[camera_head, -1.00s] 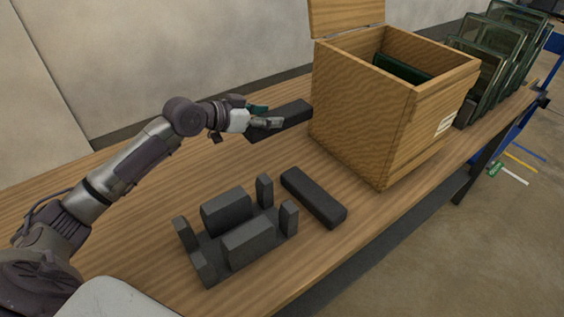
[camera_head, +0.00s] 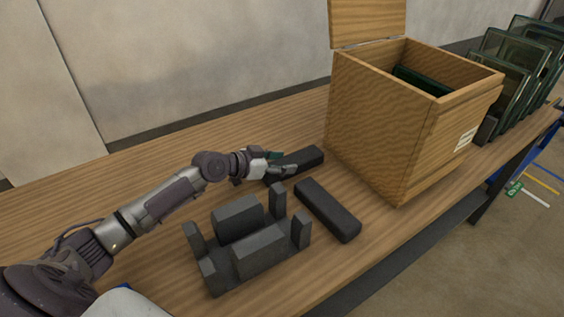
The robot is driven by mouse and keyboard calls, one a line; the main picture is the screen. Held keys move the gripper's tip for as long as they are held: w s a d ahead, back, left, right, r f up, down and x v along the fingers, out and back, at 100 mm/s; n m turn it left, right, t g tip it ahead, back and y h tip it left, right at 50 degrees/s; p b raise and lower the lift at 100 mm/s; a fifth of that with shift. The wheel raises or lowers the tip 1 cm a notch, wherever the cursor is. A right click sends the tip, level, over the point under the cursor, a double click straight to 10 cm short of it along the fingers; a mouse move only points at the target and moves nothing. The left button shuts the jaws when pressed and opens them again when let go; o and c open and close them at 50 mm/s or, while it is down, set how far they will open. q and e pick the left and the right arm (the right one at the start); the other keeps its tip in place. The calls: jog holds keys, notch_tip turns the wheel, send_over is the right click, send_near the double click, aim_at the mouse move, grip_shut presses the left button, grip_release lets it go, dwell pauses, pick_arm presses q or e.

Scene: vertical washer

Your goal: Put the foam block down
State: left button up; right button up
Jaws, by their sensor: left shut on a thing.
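A dark foam block (camera_head: 304,159) is at the left side of the wooden crate. My left gripper (camera_head: 283,166) is shut on its near left end. The block looks at or just above the table top; I cannot tell whether it touches. A second dark foam block (camera_head: 327,210) lies flat on the table, in front of the crate and to the right of a dark foam piece with upright posts (camera_head: 236,255). My right gripper does not show.
The open wooden crate (camera_head: 375,125) has its lid raised and a dark green thing (camera_head: 421,83) inside. Glass panels (camera_head: 500,80) stand in a row behind it at the right. The wooden table (camera_head: 110,190) is clear at the left, with a wall behind.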

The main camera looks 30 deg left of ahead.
pick_arm(q)
jog(key=shift+f, duration=0.1)
jog(key=o, duration=0.9)
jog(key=shift+r, duration=0.3)
jog(key=v, duration=0.7)
jog(key=b+v, duration=0.1)
jog(key=v, duration=0.2)
jog(key=shift+s+a+f, duration=0.2)
jog(key=shift+f, duration=0.05)
jog(key=shift+v, duration=0.8)
jog(key=shift+w+r, duration=0.1)
jog(key=shift+r, duration=0.05)
